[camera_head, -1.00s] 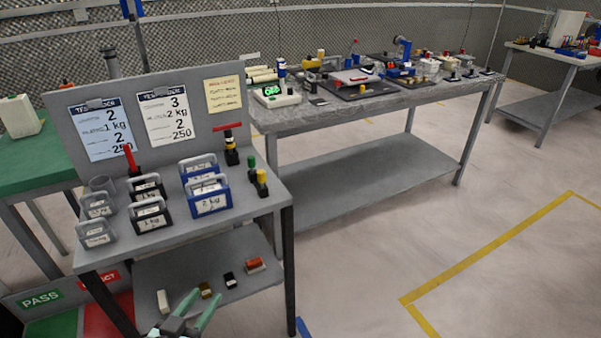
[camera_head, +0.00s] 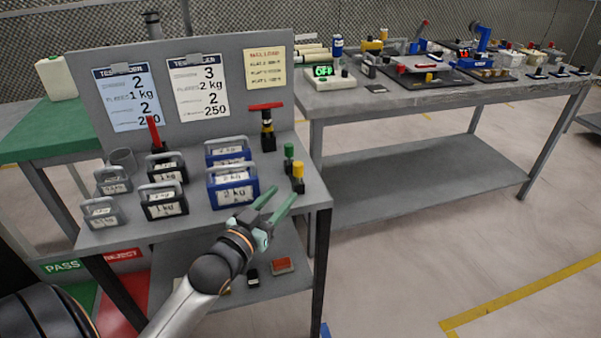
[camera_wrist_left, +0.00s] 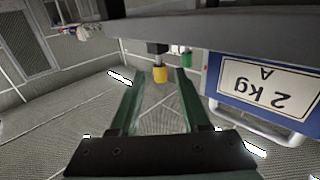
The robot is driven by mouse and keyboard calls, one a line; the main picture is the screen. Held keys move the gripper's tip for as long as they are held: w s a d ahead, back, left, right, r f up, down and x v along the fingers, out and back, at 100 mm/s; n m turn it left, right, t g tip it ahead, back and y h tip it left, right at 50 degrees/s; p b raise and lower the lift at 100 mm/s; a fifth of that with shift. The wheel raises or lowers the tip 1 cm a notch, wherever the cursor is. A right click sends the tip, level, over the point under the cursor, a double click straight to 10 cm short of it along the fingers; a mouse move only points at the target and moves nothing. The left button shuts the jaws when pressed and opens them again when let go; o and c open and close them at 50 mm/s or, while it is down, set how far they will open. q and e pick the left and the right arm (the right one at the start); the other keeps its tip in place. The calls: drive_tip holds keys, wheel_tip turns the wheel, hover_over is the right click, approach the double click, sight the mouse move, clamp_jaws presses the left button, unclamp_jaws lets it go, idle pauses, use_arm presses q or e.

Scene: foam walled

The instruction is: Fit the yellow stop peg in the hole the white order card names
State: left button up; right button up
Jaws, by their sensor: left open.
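The yellow stop peg (camera_head: 298,171) stands upright in a dark base near the right front edge of the grey bench, beside a green-topped peg (camera_head: 289,152). My left gripper (camera_head: 284,195) is open and empty just in front of the yellow peg. In the left wrist view, upside down, the yellow peg (camera_wrist_left: 160,75) shows beyond and between the open fingers (camera_wrist_left: 156,82), apart from them. The white order card (camera_head: 197,86) on the back panel shows 3, 2 kg, 2 and 250; its small labels are too blurred to read. I cannot make out the numbered holes.
A bluish card (camera_head: 127,97) and a yellow note (camera_head: 265,68) are also on the panel. Blue 2 kg weights (camera_head: 233,192) stand left of the peg, with black and grey weights further left. A red-handled device (camera_head: 267,125) stands behind. A lower shelf holds small blocks.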

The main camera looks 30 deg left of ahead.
sight(297, 178)
use_arm(q)
drive_tip(key=shift+w+a+r+b, duration=0.1)
drive_tip(key=shift+w+a+b, duration=0.1)
drive_tip(key=shift+w, duration=1.9)
drive_tip(key=shift+w+a+b, duration=0.1)
drive_tip(key=shift+w+b, duration=0.1)
drive_tip(key=shift+w, duration=1.85)
clamp_jaws()
